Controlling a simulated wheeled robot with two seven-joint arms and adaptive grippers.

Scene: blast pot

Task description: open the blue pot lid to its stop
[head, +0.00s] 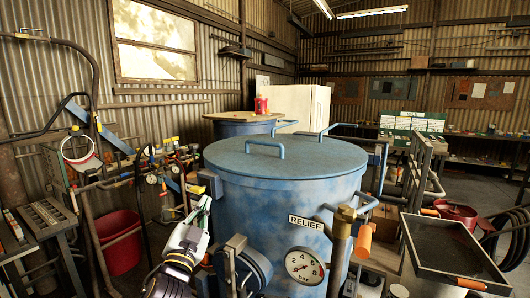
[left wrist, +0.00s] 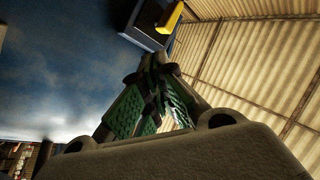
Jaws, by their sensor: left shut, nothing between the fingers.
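The blue pot (head: 285,215) stands upright in the middle of the head view. Its round blue lid (head: 310,158) lies flat on the rim, with a blue bar handle (head: 265,148) on top at the front. My left gripper (head: 203,207) is at the pot's left side, below the lid's rim, pointing up. In the left wrist view its green-padded fingers (left wrist: 152,92) are together and empty. The blue pot wall (left wrist: 60,65) fills the left of that view. A dark block with a yellow part (left wrist: 152,25) lies beyond the fingertips. My right gripper is not seen.
A gauge (head: 304,265), a RELIEF label and a brass valve (head: 344,215) with an orange handle are on the pot's front. A dark tray (head: 450,250) stands at right. A red bucket (head: 120,242) is at left. Behind is another drum with a red can (head: 261,105).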

